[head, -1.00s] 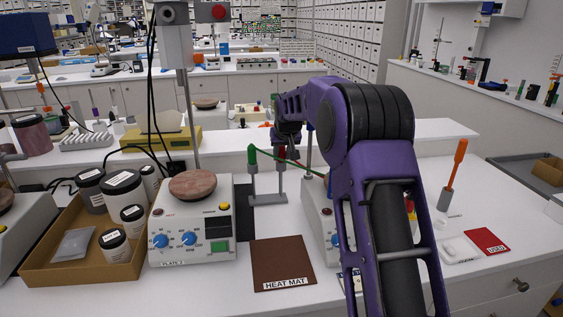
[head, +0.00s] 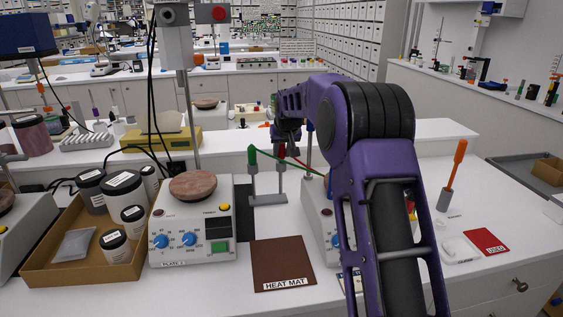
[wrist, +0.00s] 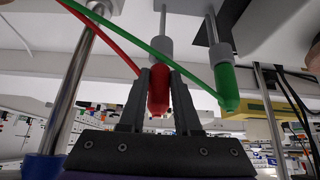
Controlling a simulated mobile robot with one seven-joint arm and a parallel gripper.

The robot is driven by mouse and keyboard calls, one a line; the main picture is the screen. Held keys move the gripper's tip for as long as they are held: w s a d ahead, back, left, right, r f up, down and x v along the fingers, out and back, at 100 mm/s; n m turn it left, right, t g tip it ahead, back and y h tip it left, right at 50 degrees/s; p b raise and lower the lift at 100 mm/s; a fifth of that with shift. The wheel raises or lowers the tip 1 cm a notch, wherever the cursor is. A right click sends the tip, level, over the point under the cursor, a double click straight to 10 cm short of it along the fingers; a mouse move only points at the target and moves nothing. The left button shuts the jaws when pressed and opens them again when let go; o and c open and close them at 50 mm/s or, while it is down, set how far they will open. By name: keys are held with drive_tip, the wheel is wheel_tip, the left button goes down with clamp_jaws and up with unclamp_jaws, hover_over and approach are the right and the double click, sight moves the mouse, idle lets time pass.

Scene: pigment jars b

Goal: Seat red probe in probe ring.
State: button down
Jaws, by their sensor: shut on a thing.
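The red probe (wrist: 158,98) is between my gripper's fingers in the wrist view, which looks upside down. My gripper (wrist: 161,78) is shut on its red handle. The probe's other end lines up with a grey holder (wrist: 159,48); I cannot tell whether it is lifted out at all. A red lead (wrist: 112,47) runs from the probe. In the head view my gripper (head: 286,150) is over the right post of the grey two-post stand (head: 268,200), largely hiding the probe. I cannot pick out the probe ring with certainty.
A green probe (wrist: 228,88) stands beside it in the other holder, its green lead crossing near my fingers. A blue-topped metal rod (wrist: 75,85) is close by.

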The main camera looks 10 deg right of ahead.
drive_tip(key=shift+r, duration=0.3)
wheel_tip(320, 180, up, 16)
drive_tip(key=shift+r, duration=0.2)
idle(2.1)
idle(0.4)
